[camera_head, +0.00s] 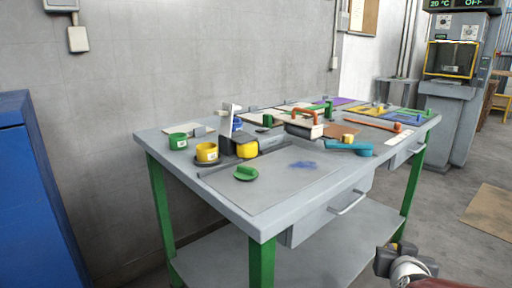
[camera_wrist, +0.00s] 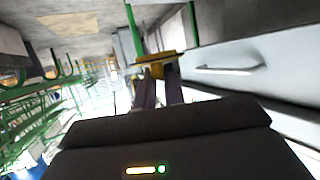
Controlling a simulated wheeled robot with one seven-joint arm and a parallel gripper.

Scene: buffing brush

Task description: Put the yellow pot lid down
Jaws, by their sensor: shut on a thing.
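The yellow pot lid (camera_wrist: 157,59) shows in the wrist view, between the tips of my gripper (camera_wrist: 159,72), which is shut on it. In the head view my gripper (camera_head: 391,250) is low at the right, in front of the workbench and below its top. Only a small bit of yellow shows at its tip there. A yellow pot (camera_head: 207,152) stands at the left of the bench top. A green pot (camera_head: 178,141) stands to its left. A green lid (camera_head: 245,173) lies near the middle left of the bench.
The grey workbench (camera_head: 285,205) has green legs, a drawer with a handle (camera_head: 348,203) and a lower shelf. A brush-like block (camera_head: 304,129) and a blue piece (camera_head: 350,147) are farther back. The front bench top is mostly clear. A blue cabinet (camera_head: 35,190) stands left.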

